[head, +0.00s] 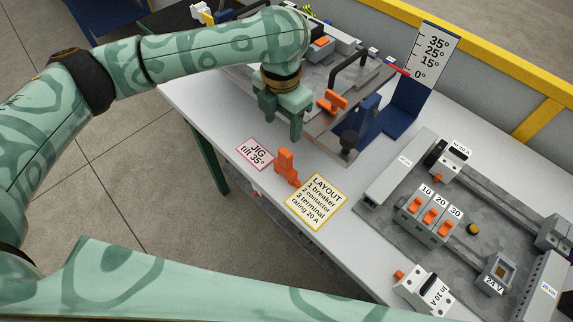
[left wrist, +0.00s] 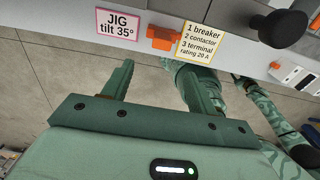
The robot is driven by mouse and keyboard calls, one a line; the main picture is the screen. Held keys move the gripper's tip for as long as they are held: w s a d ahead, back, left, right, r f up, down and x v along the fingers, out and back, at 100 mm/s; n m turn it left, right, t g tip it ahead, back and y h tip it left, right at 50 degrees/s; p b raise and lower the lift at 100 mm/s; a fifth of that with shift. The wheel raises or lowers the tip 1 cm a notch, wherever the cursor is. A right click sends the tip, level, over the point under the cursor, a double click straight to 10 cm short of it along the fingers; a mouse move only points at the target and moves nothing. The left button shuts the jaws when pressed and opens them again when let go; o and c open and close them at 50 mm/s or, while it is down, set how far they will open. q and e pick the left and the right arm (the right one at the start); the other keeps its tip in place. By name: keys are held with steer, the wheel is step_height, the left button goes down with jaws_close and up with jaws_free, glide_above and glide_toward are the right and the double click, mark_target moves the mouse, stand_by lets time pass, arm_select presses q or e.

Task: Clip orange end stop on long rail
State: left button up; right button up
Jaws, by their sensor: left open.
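An orange end stop (head: 286,165) stands on the white table near its front edge, between the two paper labels. It also shows in the left wrist view (left wrist: 162,38), beyond my fingertips. My left gripper (head: 283,126) is open and empty, pointing down above the table, behind the end stop and apart from it. Its two spread fingers also show in the left wrist view (left wrist: 158,68). A second orange piece (head: 332,102) sits on the tilted jig plate. Rails (head: 492,192) run across the grey panel at right; which is the long one I cannot tell.
The jig has a black handle (head: 350,60) and a black knob (head: 348,141) near my gripper. An angle scale (head: 433,50) stands behind it. Breakers (head: 427,213) and other devices crowd the right panel.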

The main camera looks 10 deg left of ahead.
mark_target(285, 152)
arm_select(q)
step_height(285, 152, down, 8)
steer(key=shift+r+b, duration=0.15)
steer(key=shift+b, duration=0.65)
steer(key=f, duration=0.2)
steer(key=f+b, duration=0.1)
steer(key=f, duration=0.2)
steer(key=shift+w+d+f+b, duration=0.25)
steer(key=shift+f+b, duration=0.1)
steer(key=shift+f, duration=0.05)
steer(key=c, duration=1.1)
arm_select(e)
steer(key=f, duration=0.3)
steer(key=shift+w+f, duration=0.35)
